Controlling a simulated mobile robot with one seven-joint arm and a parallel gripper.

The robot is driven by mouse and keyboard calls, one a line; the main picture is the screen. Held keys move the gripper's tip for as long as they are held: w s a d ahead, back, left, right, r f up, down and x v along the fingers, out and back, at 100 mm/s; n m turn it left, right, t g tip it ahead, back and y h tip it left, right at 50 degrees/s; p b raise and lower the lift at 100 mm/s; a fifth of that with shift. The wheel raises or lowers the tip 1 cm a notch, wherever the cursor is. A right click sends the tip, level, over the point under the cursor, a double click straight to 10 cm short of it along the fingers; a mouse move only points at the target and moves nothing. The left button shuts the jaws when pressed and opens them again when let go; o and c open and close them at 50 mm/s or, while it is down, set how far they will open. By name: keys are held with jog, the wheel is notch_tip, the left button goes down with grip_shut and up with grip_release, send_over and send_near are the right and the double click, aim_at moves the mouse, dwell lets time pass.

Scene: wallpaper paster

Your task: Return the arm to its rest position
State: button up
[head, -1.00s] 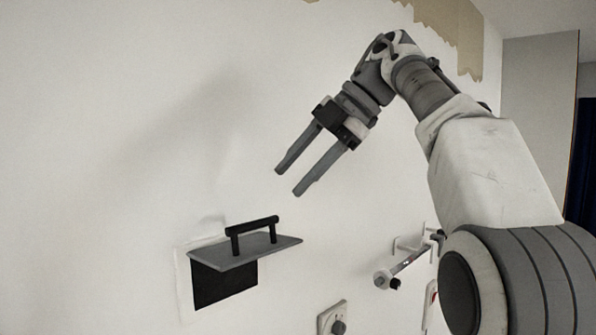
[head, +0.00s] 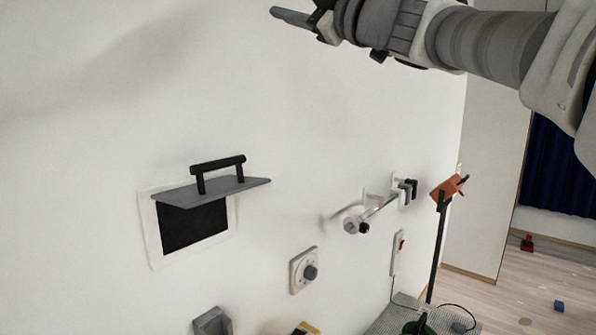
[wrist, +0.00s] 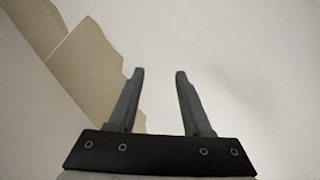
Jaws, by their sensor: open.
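My gripper (wrist: 160,75) is open and empty in the wrist view, its two grey fingers apart with only the pale wall beyond them. In the head view my arm reaches in from the right along the top edge. The gripper (head: 290,17) there points left, well above the wall fixtures and partly cut off by the top of the picture. No object is between or touching the fingers.
A grey flap with a black handle (head: 218,163) juts from a black wall opening (head: 193,228). Right of it are a knob plate (head: 304,270), a metal wall bar (head: 380,208) and an orange tool (head: 448,187) on a stand. Torn beige paper (wrist: 88,65) shows on the wall.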

jog(key=s+d+f+m+h+b, duration=0.1)
jog(key=s+d+f+m+h, duration=0.1)
jog(key=d+f+m+h, duration=0.75)
jog(key=s+d+f+m+h+b, duration=0.1)
jog(key=s+d+f+m+h, duration=0.2)
jog(key=d+f+m+h, duration=0.7)
jog(key=s+a+f+g+y, duration=0.1)
jog(key=s+f+g, duration=0.2)
jog(key=s+f, duration=0.3)
jog(key=s+a+f+g+y+b, duration=0.1)
jog(key=s+f+g, duration=0.3)
jog(key=f, duration=1.2)
jog(key=s+a+f+g+y+b, duration=0.1)
jog(key=s+a+f+g+y, duration=0.1)
jog(key=s+f, duration=0.8)
jog(key=shift+s+a+f+g+y, duration=0.2)
jog(key=shift+a+f+g+y, duration=0.3)
jog(key=shift+g, duration=0.4)
jog(key=shift+d, duration=0.1)
